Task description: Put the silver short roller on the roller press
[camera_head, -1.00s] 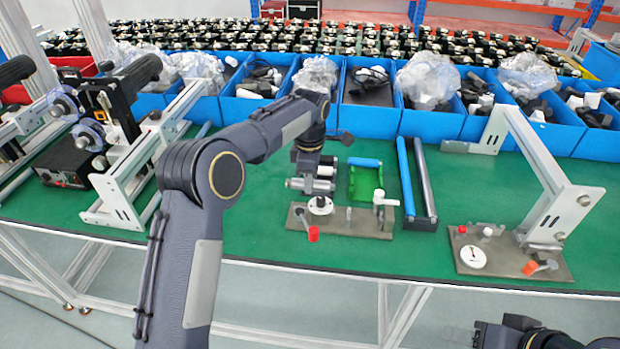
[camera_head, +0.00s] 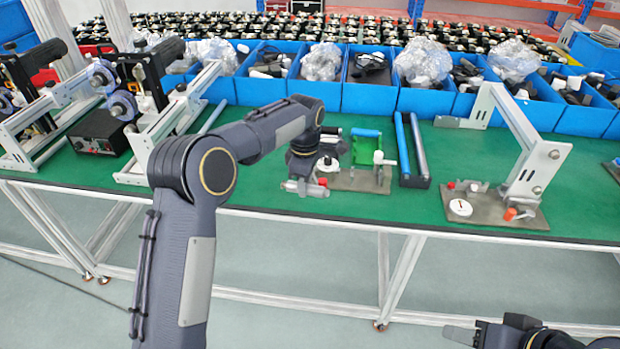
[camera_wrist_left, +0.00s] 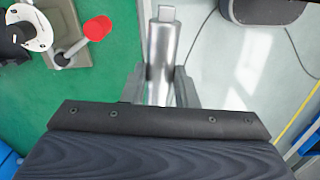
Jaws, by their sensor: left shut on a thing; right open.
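The silver short roller (camera_head: 305,188) is in my left gripper (camera_head: 303,178), at the front edge of the green table. In the left wrist view the roller (camera_wrist_left: 162,50) lies between the shut fingers (camera_wrist_left: 160,82), its stepped end pointing up the picture, with pale floor behind it. A grey base plate (camera_head: 350,182) with a white disc, red-tipped handle and green bracket (camera_head: 366,150) is just right of the gripper. A similar plate (camera_head: 495,208) with a white angled arm stands further right; I cannot tell which is the roller press. My right gripper (camera_head: 462,335) is open and empty, low right.
White-framed machines (camera_head: 165,125) stand at left. Blue bins (camera_head: 370,95) line the back. Green table (camera_head: 260,190) is bare left of the gripper; open floor lies in front.

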